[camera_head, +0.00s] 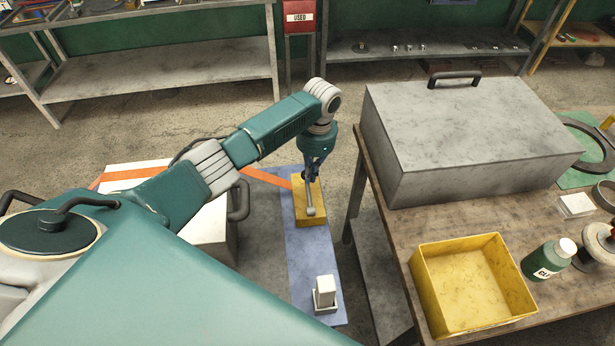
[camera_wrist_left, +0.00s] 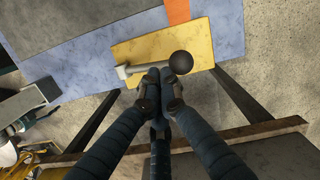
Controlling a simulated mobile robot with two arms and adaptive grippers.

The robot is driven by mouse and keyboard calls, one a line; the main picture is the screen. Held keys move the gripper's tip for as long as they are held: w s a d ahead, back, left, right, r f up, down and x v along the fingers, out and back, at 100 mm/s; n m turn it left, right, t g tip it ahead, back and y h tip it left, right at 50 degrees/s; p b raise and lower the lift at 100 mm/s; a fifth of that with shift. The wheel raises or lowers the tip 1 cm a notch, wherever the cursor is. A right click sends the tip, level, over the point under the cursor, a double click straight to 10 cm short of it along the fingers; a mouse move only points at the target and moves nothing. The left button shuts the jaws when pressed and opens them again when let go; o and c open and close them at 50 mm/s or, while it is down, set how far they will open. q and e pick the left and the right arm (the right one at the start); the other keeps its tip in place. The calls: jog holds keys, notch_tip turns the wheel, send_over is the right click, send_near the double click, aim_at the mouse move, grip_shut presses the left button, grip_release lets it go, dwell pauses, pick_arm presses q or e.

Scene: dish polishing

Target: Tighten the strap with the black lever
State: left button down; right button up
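A yellow block (camera_head: 310,236) carries the lever (camera_head: 310,202), a pale grey rod with a pale rounded end towards me. In the left wrist view the lever's rod (camera_wrist_left: 138,69) ends in a black ball (camera_wrist_left: 182,62). The orange strap (camera_head: 262,177) runs left from the block and also shows in the left wrist view (camera_wrist_left: 177,11). My left gripper (camera_head: 312,176) is at the lever's far end. In the left wrist view its fingertips (camera_wrist_left: 163,77) are close together against or just over the rod beside the ball. Whether they clasp it is hidden. My right gripper is out of view.
The block lies on a blue board (camera_head: 303,264) with a small white piece (camera_head: 325,291). A wooden table (camera_head: 395,232) stands close on the right, with a large grey case (camera_head: 470,130), a yellow bin (camera_head: 470,290) and a green bottle (camera_head: 546,259). A grey case (camera_head: 210,228) is left.

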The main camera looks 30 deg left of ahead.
pick_arm(q)
jog(key=shift+f, duration=0.45)
jog(key=shift+r, duration=0.1)
jog(key=shift+w, duration=0.1)
jog(key=w+d+r, duration=0.1)
jog(key=r, duration=0.5)
jog(key=w+d+r+b, duration=0.1)
jog(key=w+r, duration=0.1)
jog(key=r, duration=0.5)
jog(key=shift+w+d, duration=0.2)
jog(key=shift+d, duration=0.15)
jog(key=shift+f, duration=0.1)
dwell(0.4)
